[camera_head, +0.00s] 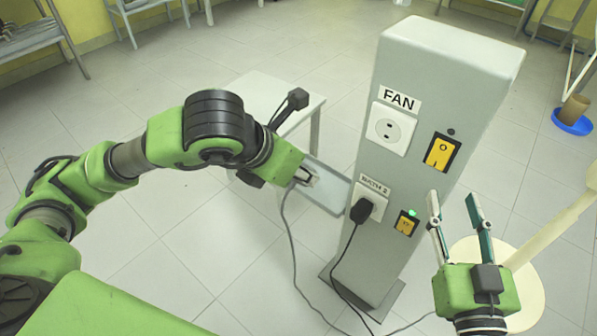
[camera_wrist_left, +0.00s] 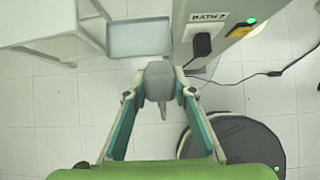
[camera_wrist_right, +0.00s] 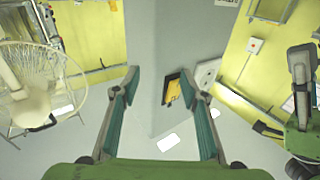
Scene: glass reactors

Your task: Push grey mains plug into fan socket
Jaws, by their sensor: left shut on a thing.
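The fan socket (camera_head: 390,128) is a white outlet under the FAN label on the grey pillar, and it is empty. My left gripper (camera_head: 308,176) is left of the pillar, below the fan socket's height, apart from it. It is shut on the grey mains plug (camera_wrist_left: 159,80), whose cable hangs down. In the head view the plug is largely hidden by the fingers. My right gripper (camera_head: 454,197) is open and empty at the pillar's right side; its spread fingers also show in the right wrist view (camera_wrist_right: 168,92).
A black plug (camera_head: 362,210) sits in the lower socket, labelled BATH 2, beside a switch (camera_head: 406,222) with a green light. A yellow switch (camera_head: 441,152) is right of the fan socket. A white table (camera_head: 262,95) and a grey tray (camera_head: 328,188) stand behind my left gripper.

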